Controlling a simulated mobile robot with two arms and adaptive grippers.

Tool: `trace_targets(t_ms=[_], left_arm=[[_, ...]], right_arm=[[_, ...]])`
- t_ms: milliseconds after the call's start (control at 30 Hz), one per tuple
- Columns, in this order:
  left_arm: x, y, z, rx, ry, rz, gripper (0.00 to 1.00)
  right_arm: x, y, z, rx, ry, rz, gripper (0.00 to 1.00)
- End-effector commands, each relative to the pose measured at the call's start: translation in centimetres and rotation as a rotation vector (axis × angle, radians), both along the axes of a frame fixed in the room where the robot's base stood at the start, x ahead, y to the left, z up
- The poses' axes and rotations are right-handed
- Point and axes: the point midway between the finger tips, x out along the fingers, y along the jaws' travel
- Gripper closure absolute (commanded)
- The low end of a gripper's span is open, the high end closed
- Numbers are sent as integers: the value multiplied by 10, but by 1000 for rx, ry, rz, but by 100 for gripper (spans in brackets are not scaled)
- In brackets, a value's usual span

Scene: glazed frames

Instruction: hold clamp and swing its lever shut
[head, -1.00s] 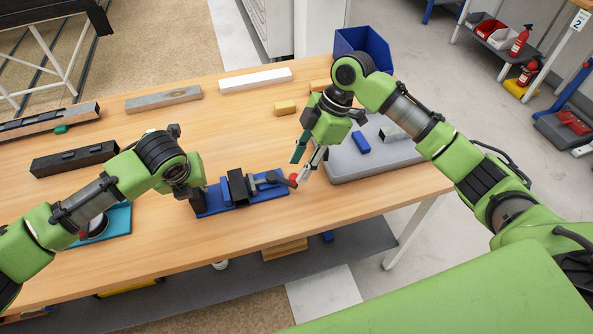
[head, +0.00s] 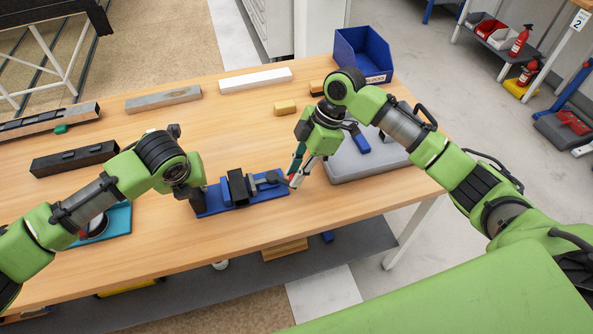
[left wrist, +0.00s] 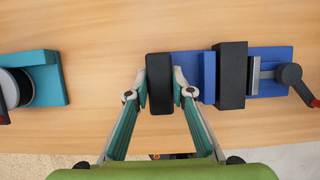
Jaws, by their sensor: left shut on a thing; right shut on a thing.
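The clamp has a blue base (head: 215,199), a black block (head: 238,187) across it and a grey lever (head: 268,178) with a red knob (head: 293,181) at its right end. In the left wrist view the lever (left wrist: 291,76) slants down to the right, its knob at the frame edge. My left gripper (left wrist: 160,93) is shut on the clamp's black end piece (left wrist: 160,70), one finger on each side. In the head view its fingertips are mostly hidden. My right gripper (head: 296,177) is shut on the lever's knob, which its fingers partly cover.
A grey tray (head: 345,172) with a blue block (head: 361,143) lies just right of the clamp. A blue bin (head: 362,55), a yellow block (head: 285,107) and bars stand farther back. A teal holder (head: 119,219) sits left. Table behind the clamp is clear.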

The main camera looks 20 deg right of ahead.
Motion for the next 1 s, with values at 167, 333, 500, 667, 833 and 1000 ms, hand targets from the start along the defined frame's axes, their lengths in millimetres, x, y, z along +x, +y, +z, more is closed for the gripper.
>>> trace_targets(t_ms=[167,333,500,667,833,1000], left_arm=[[-5,1,-7,4,16,0,100],[-5,1,-7,4,16,1,100],[-5,1,-7,4,16,1,100],[-5,1,-7,4,16,1,100],[-5,1,-7,3,16,0,100],[-5,1,-7,3,16,0,100]], right_arm=[[-3,2,-1,-2,2,-46,100],[-8,7,-1,-2,1,-145,100],[-14,16,-1,-1,0,-288,100],[-19,26,-1,-1,0,-438,100],[-23,38,-1,1,1,-599,100],[-25,50,-1,2,2,-759,100]])
